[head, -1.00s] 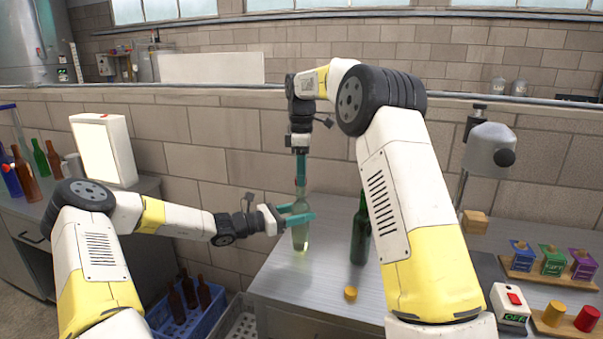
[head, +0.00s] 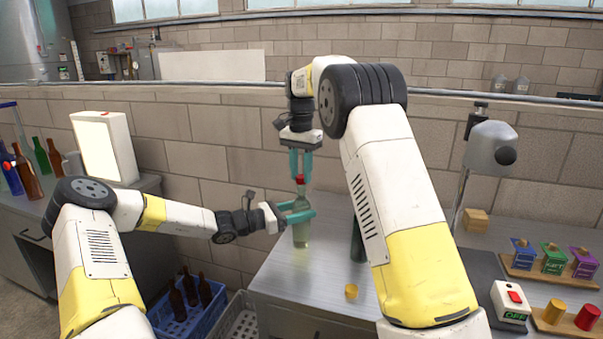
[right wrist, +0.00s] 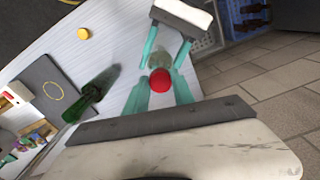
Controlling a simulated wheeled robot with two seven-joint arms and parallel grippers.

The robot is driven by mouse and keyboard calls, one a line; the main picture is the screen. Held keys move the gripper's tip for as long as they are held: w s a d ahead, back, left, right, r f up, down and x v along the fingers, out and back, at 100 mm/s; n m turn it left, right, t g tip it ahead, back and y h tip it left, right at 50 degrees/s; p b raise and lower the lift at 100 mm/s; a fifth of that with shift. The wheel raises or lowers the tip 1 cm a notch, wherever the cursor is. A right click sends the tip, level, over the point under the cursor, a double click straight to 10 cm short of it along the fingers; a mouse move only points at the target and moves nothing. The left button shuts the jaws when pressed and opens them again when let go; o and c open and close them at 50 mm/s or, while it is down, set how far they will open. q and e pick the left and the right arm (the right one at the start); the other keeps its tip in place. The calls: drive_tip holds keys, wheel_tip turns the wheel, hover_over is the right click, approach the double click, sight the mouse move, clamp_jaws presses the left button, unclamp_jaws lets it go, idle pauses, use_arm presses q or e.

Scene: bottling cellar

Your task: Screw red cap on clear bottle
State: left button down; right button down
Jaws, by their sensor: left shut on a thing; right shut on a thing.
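The clear bottle (head: 301,237) stands upright on the metal table. My left gripper (head: 307,210) is shut around its upper body from the left. The red cap (head: 300,180) sits at the bottle's mouth, and it also shows in the right wrist view (right wrist: 159,82). My right gripper (head: 300,172) points straight down from above, with its fingertips on either side of the cap, shut on it. The cap hides the mouth, so I cannot tell how far it is seated on the thread.
A green bottle (head: 357,246) stands right of the clear bottle, partly behind my right arm. A yellow cap (head: 351,291) lies near the front. A blue crate (head: 176,331) with brown bottles is at the lower left. A switch box (head: 511,303) stands at the right.

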drive_tip(key=m, duration=1.4)
drive_tip(key=shift+w, duration=0.15)
drive_tip(key=m, duration=1.2)
drive_tip(key=shift+w+d+f, duration=0.1)
drive_tip(key=c, duration=1.1)
unclamp_jaws()
drive_tip(key=shift+o, duration=0.2)
